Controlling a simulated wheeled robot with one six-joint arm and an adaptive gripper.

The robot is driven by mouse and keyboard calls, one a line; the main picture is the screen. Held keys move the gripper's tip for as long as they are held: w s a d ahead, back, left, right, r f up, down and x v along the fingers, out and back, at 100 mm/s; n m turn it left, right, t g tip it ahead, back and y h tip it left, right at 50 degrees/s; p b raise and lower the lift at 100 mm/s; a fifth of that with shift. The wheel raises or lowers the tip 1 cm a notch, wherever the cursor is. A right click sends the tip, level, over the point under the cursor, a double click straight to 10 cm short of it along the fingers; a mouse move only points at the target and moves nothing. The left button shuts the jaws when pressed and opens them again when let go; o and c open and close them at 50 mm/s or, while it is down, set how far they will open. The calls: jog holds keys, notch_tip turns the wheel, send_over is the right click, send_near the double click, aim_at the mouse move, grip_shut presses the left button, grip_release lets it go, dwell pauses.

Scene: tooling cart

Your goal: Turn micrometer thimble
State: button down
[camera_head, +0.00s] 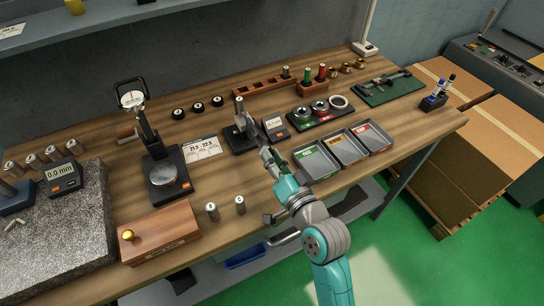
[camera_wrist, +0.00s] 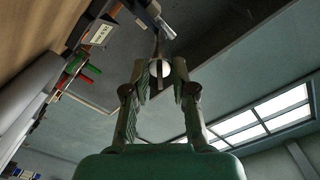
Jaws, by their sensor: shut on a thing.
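The micrometer (camera_head: 241,109) stands upright in its dark stand (camera_head: 236,140) near the middle of the wooden bench. My gripper (camera_head: 258,137) reaches in from the front right and meets the micrometer at its right side. In the wrist view, the two fingers of my gripper (camera_wrist: 162,72) close around the micrometer thimble (camera_wrist: 164,70), whose pale round end shows between the fingertips. The thimble's markings are too small to read, and in the head view my gripper largely hides it.
A small display block (camera_head: 274,127) stands just right of the stand. Sorting trays (camera_head: 316,161) lie to the right of my arm. A dial gauge stand (camera_head: 166,177) and a wooden box (camera_head: 160,230) are to the left. Two small cylinders (camera_head: 212,212) stand near the front edge.

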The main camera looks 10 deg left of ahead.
jog(key=shift+f+n, duration=0.1)
jog(key=shift+n, duration=4.5)
jog(key=c, duration=1.3)
grip_release()
jog(key=v, duration=1.2)
